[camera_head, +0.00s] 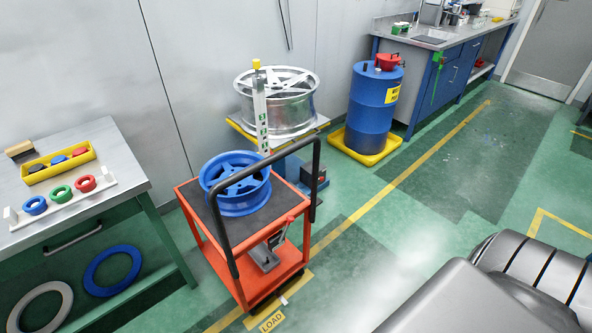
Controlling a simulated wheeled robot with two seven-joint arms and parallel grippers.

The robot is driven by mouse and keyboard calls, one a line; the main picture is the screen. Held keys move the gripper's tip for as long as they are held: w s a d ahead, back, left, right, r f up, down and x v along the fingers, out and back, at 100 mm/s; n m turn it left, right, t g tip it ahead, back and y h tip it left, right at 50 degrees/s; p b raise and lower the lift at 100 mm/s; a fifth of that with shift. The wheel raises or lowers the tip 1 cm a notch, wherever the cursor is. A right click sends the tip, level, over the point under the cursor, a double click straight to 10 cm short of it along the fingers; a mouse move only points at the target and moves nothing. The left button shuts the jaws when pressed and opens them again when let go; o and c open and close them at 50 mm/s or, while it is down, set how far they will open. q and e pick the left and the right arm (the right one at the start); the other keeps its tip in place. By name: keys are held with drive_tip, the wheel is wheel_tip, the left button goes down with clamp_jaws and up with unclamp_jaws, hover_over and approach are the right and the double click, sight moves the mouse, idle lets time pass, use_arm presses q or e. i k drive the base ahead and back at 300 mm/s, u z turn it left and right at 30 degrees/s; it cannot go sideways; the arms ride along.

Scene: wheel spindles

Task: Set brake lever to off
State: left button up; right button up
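A red cart (246,286) with a dark top stands in the middle of the view. A blue wheel rim (236,183) lies on its top. A small lever with a red tip (290,220) shows at the cart's near right side, below the black push handle (316,165). It looks like the brake lever, but its setting is too small to tell. A small grey pedal-like part (283,300) shows low by the cart's base. Neither of my grippers is in view; a large grey part of my own arm or body fills the lower right corner.
A silver wheel (277,115) rests on a stand behind the cart, by a white post with a yellow knob (256,65). A blue drum (372,105) stands on a yellow tray (366,146). A steel bench (110,165) stands left. The green floor right of the cart is clear.

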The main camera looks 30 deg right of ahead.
sight(290, 218)
drive_tip(key=z, duration=1)
drive_tip(key=k, duration=1.15)
drive_tip(key=z, duration=1.2)
drive_tip(key=i, duration=1.45)
drive_tip(key=u, duration=0.6)
